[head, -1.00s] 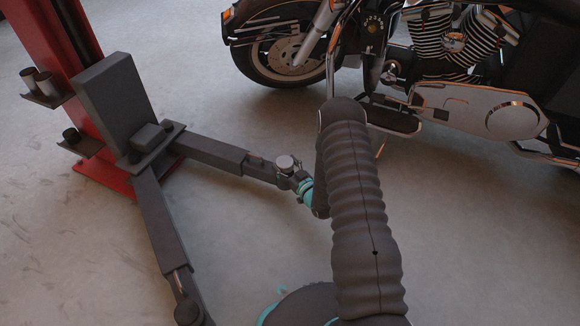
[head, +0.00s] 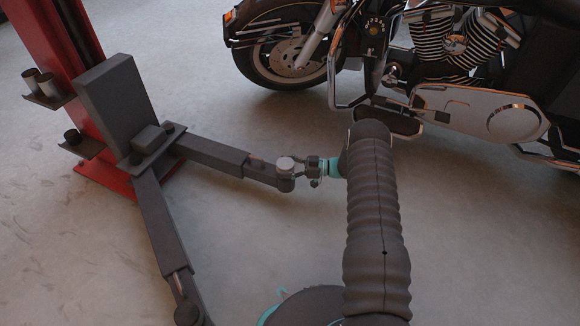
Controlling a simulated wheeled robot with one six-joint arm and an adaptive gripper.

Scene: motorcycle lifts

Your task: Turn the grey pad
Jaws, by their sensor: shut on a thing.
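A motorcycle (head: 440,80) stands at the back right. Bare floor lies between.

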